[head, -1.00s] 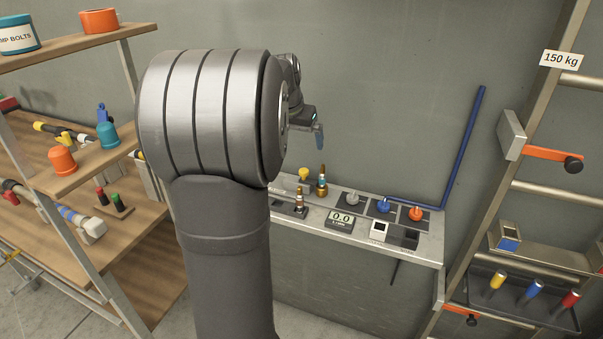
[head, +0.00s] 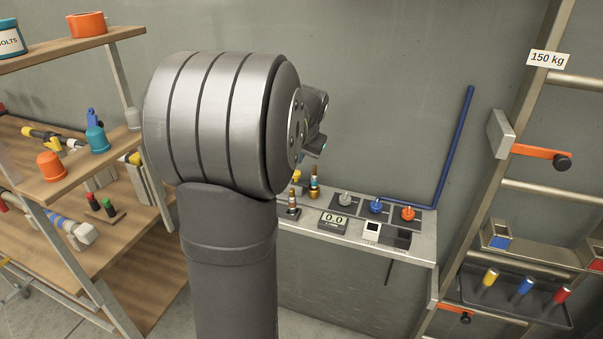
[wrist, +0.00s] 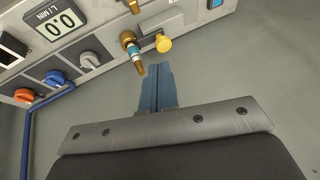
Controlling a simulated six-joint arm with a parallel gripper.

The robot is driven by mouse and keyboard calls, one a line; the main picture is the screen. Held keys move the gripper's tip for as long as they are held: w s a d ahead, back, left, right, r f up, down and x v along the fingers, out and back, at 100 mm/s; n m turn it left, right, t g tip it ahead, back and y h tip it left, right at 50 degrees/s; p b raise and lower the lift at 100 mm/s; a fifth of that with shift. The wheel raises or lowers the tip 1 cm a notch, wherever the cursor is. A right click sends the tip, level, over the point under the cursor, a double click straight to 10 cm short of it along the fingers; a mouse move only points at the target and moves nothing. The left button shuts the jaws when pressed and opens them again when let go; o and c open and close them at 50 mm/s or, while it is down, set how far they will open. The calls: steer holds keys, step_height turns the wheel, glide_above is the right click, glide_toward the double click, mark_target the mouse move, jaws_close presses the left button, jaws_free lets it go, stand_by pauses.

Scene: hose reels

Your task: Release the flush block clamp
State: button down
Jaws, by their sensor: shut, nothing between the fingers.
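The bench (head: 410,248) against the wall carries a grey block (wrist: 160,20) with a yellow knob (wrist: 165,43), which I take for the flush block and its clamp. In the head view the yellow knob (head: 297,175) shows only partly beside my arm. A brass fitting with a light blue band (wrist: 132,50) is next to the knob in the wrist view. Two brass fittings stand upright in the head view, the rear one (head: 314,182) and the front one (head: 294,203). My gripper (wrist: 157,68) is shut and empty, its blue fingertips close below the knob; contact cannot be told.
Grey (head: 345,199), blue (head: 375,205) and orange (head: 407,213) knobs sit right of the fittings. A flow display (head: 335,222) is in front. A blue pipe (head: 455,150) rises at the right, near a ladder-like rack (head: 530,110). Wooden shelves (head: 80,180) stand left.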

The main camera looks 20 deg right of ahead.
steer(key=shift+s+d+f+m+t, duration=0.35)
steer(key=shift+s+d+f+t, duration=0.2)
steer(key=shift+d, duration=0.2)
steer(key=shift+s+d+f+m+t, duration=0.35)
steer(key=shift+s+d+f+t, duration=0.15)
steer(key=shift+d, duration=0.2)
steer(key=shift+w, duration=0.1)
steer(key=x, duration=1)
steer(key=shift+a, duration=0.1)
steer(key=shift+w+a, duration=1.15)
steer(key=shift+a, duration=0.1)
steer(key=d+v, duration=0.1)
steer(key=v, duration=0.8)
steer(key=shift+s+a+r, duration=0.25)
steer(key=shift+a+r, duration=0.15)
steer(key=shift+a, duration=0.05)
